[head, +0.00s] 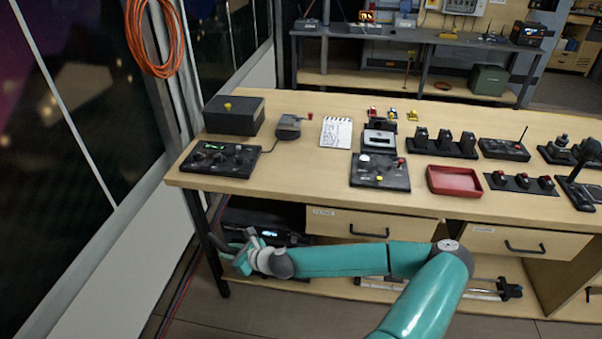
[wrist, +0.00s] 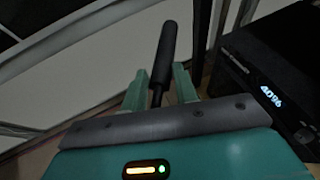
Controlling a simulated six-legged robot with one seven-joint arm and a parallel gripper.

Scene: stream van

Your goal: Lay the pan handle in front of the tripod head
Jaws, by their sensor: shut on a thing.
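The pan handle (wrist: 163,52) has a thick black grip and a thin rod. In the wrist view the rod runs down between the two green fingers of my gripper (wrist: 158,88), and the grip sticks out beyond them. In the head view my gripper (head: 241,250) is low at the left, below the tabletop and beside the lower shelf. The handle is hard to make out there against the dark background.
A black box with a lit display (wrist: 265,85) is close at the right of my gripper. The wooden bench (head: 300,195) is above it, with control panels, a notepad (head: 336,132) and a red tray (head: 454,180). Clear wood lies between the left panel (head: 220,159) and middle panel.

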